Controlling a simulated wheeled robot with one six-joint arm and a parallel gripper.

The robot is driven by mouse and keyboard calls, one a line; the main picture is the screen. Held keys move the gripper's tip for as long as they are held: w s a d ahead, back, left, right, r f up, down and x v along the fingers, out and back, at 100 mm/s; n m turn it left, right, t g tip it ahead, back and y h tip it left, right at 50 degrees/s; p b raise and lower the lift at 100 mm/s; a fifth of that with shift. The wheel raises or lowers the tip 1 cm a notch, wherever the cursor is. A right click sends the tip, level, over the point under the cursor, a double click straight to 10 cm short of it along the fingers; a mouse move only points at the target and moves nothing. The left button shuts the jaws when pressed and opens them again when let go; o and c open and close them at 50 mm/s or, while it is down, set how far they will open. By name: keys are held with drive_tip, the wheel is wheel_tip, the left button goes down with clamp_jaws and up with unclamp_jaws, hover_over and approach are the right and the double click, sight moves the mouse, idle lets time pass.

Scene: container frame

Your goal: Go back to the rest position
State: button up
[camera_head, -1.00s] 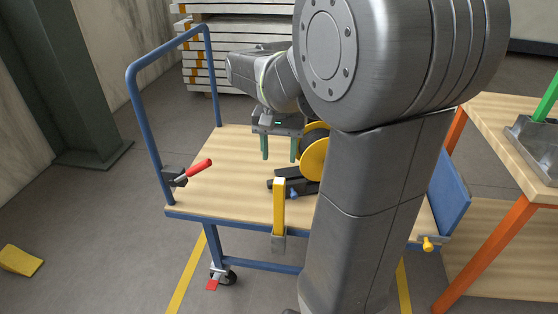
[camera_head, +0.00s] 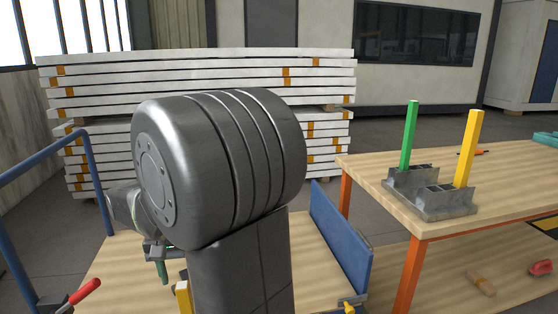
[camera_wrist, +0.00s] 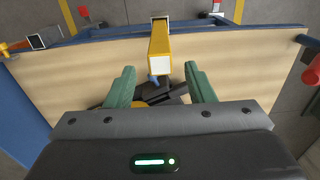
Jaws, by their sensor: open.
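My gripper shows in the wrist view (camera_wrist: 160,88) with its two green fingers apart and nothing between them. It is above the wooden deck of the blue cart (camera_wrist: 90,75). A yellow post (camera_wrist: 160,50) stands at the cart's edge, beyond the fingertips. A black object (camera_wrist: 160,95) lies below, between the fingers in the picture and partly hidden by the gripper body. In the head view my gripper (camera_head: 165,272) is mostly hidden behind my arm, with one green finger showing over the cart deck (camera_head: 115,265).
A wooden table (camera_head: 520,180) with orange legs stands at the right. It bears a grey holder (camera_head: 430,205) with a green bar (camera_head: 408,135) and a yellow bar (camera_head: 468,150). Stacked white panels (camera_head: 210,65) stand behind. The cart has a blue handle (camera_head: 40,155) and a red-gripped clamp (camera_head: 82,292).

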wheel_tip(320, 180, down, 6)
drive_tip(key=b, duration=0.2)
wheel_tip(320, 180, up, 7)
drive_tip(key=p, duration=0.2)
drive_tip(key=shift+p, duration=0.4)
